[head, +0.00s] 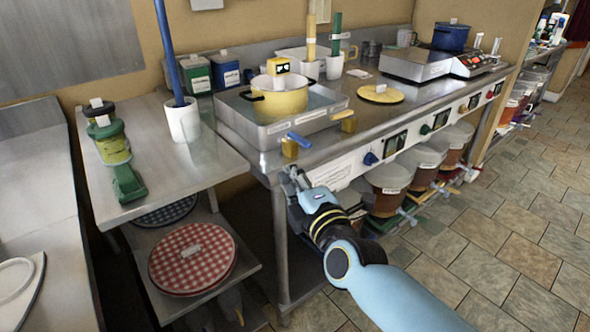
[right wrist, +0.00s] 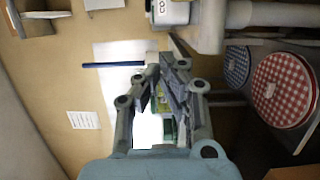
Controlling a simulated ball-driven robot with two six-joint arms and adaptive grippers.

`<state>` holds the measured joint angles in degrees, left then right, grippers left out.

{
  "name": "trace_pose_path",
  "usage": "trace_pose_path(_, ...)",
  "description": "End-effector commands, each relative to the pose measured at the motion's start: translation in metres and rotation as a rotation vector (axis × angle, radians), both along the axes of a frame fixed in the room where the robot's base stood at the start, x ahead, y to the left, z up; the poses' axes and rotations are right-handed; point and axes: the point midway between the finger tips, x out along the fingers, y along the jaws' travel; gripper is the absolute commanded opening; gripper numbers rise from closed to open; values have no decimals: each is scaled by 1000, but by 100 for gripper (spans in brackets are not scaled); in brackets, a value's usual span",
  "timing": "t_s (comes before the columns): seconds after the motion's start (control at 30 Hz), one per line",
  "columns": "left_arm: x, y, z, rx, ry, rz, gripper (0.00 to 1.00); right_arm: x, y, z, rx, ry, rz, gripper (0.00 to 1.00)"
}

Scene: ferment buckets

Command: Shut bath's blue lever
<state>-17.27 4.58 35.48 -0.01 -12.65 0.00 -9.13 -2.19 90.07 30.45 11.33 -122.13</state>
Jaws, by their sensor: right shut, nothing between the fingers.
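The steel bath (head: 240,133) stands at the counter's left end with a yellow pot (head: 280,98) in it. Its blue lever (head: 300,141) lies slantwise above a brass valve block (head: 290,149) at the bath's front left. My right gripper (head: 293,177) is just below that valve, in front of the counter edge, apart from the lever. In the right wrist view its fingers (right wrist: 172,62) are together and empty. A thin blue bar (right wrist: 113,64) shows there too; I cannot tell whether it is the lever. My left gripper is out of view.
A second brass valve (head: 348,125) sits right of the blue lever. A blue knob (head: 370,159) is on the counter front. Amber buckets (head: 388,178) stand below. A side table (head: 165,150) is at left, with checkered lids (head: 192,258) beneath. Floor at right is open.

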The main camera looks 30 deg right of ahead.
Motion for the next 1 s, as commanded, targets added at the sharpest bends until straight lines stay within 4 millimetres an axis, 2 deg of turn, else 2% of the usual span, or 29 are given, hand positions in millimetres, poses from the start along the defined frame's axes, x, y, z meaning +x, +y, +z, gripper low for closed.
trace_pose_path(0.2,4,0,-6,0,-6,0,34,48,-5,0,0,-2,1,0)
trace_pose_path(0.37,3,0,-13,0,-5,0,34,80,-8,-1,-1,-1,0,0)
trace_pose_path(0.5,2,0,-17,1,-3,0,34,81,-32,-1,-4,0,0,0)
trace_pose_path(0.6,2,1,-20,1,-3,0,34,83,-41,-1,-2,0,0,0)
trace_pose_path(1.0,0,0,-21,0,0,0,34,83,-48,0,0,0,0,0)
